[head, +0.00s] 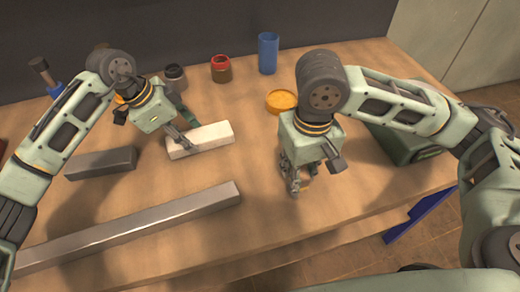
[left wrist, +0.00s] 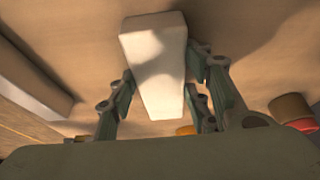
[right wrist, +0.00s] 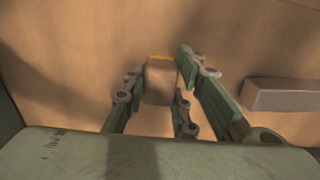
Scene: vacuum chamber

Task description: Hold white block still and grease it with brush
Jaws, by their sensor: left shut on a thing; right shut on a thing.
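The white block (head: 212,135) lies on the table left of centre in the head view. My left gripper (head: 186,141) is shut on it near its left end; the left wrist view shows the white block (left wrist: 155,60) between the fingers. My right gripper (head: 293,183) is to the right of the white block and apart from it, low over the table. In the right wrist view a brown, blocky thing with a yellow edge, which looks like the brush (right wrist: 161,82), is between its fingers. The fingers hide most of it in the head view.
A long metal bar (head: 130,228) lies in front, and a dark grey block (head: 100,163) lies at the left. An orange dish (head: 281,101), a blue cup (head: 268,53), a red-topped jar (head: 221,69) and a dark jar (head: 175,77) stand behind. The front right of the table is clear.

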